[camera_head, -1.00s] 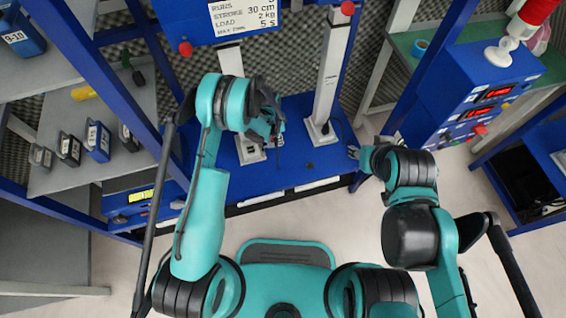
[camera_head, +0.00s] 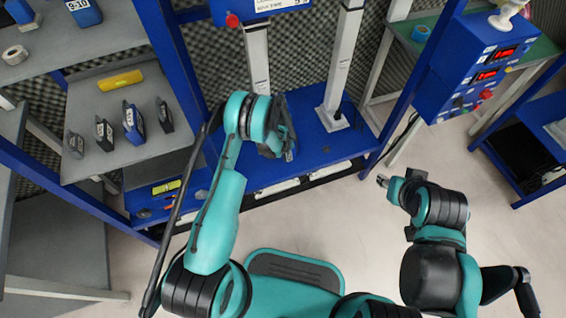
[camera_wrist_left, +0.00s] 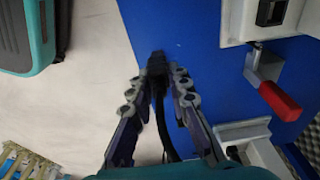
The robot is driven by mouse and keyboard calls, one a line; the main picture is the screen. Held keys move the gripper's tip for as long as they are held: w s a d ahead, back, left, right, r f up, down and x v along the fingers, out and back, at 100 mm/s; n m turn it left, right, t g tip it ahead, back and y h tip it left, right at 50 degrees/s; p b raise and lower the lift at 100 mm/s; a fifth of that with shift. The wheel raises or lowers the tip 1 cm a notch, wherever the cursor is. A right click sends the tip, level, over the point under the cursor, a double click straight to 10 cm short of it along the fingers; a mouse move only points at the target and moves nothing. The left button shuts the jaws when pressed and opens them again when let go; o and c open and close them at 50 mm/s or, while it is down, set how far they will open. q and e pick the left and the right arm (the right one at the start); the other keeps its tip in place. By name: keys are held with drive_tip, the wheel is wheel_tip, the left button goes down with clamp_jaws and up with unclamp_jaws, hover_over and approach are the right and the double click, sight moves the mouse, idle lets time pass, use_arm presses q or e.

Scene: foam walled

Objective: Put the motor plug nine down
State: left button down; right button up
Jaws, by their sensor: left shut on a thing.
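A black plug (camera_wrist_left: 157,64) with a black cable is between the fingers of my left gripper (camera_wrist_left: 158,88) in the left wrist view, above or beside the blue base surface (camera_wrist_left: 190,45). I cannot tell whether it touches that surface, nor read a number on it. In the head view my left gripper (camera_head: 284,150) is over the blue bench (camera_head: 325,148), left of the right white column, and hides the plug. My right gripper (camera_head: 382,181) is over the floor in front of the bench; its jaws are too small to read.
A red-handled lever (camera_wrist_left: 280,100) and white fittings (camera_wrist_left: 245,132) are near the plug. White columns (camera_head: 340,70) rise from the bench. A grey shelf (camera_head: 140,85) at left holds several dark boxes and a yellow item (camera_head: 120,80). A blue panel cabinet (camera_head: 470,70) stands at right.

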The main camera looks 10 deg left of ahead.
use_arm(q)
drive_tip(key=a+f, duration=0.2)
drive_tip(key=a, duration=0.1)
drive_tip(key=shift+s+a+b, duration=0.1)
drive_tip(key=shift+a+b, duration=0.05)
drive_tip(key=shift+b, duration=0.25)
wheel_tip(320, 180, down, 4)
drive_tip(key=shift+f+b, duration=0.1)
drive_tip(key=shift+b, duration=0.95)
drive_tip(key=c, duration=1.4)
unclamp_jaws()
drive_tip(key=shift+c, duration=0.2)
